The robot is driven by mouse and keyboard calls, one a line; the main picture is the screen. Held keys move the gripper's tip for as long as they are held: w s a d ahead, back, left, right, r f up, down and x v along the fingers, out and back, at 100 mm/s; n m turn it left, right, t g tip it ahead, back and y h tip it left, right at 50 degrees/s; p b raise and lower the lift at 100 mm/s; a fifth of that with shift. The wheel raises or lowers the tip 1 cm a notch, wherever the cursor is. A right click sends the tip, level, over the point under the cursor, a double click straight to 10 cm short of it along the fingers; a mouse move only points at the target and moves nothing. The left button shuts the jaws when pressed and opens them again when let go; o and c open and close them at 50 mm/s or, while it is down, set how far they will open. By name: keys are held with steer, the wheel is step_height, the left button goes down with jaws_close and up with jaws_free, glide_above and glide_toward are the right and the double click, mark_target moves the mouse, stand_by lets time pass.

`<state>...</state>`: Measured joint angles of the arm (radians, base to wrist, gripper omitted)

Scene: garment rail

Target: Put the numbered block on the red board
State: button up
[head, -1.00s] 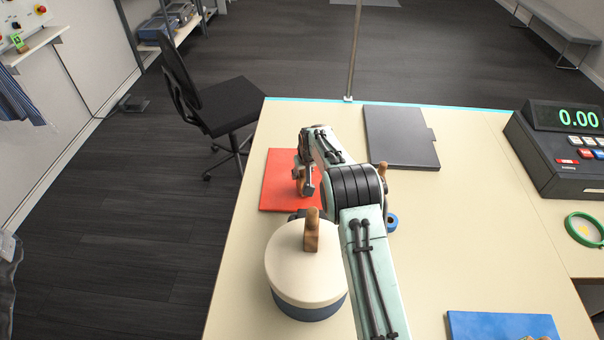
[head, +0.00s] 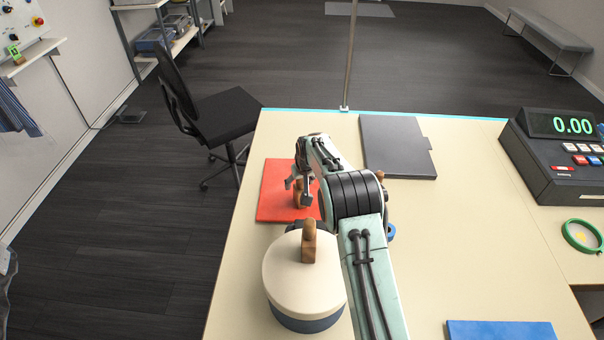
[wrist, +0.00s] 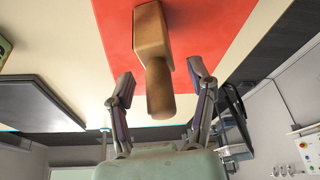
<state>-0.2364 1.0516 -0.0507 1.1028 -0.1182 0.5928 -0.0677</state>
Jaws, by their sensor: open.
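A brown wooden block with a rounded knob handle (wrist: 152,40) rests on the red board (wrist: 100,25). No number shows on its visible faces. The block also shows in the head view (head: 298,194), on the red board (head: 272,190). My gripper (head: 299,191) is open above the board, with its fingers on either side of the block's handle. In the wrist view my gripper's fingers (wrist: 161,78) are spread, with visible gaps to the handle. The block's far side is hidden.
A cream and blue pot with a wooden lid handle (head: 300,270) stands nearer, close to my arm. A dark grey board (head: 397,146) lies behind right. A blue board (head: 500,330) lies front right. Another wooden piece is mostly hidden behind my arm. The table's left edge is near the red board.

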steer(key=v, duration=1)
steer(key=s+d+r+m+g, duration=0.1)
steer(key=s+d+r, duration=0.2)
steer(key=s+r, duration=0.35)
steer(key=s+d+r+g, duration=0.1)
steer(key=s+d+r, duration=0.25)
steer(key=s, duration=0.55)
steer(key=s+d+f+m+g, duration=0.1)
steer(key=s+d, duration=0.1)
steer(key=s, duration=1)
steer(key=s+d+f+m+g, duration=0.1)
steer(key=s+d, duration=0.1)
steer(key=s, duration=1.1)
steer(key=shift+d+f+h, duration=0.2)
steer(key=shift+h, duration=0.2)
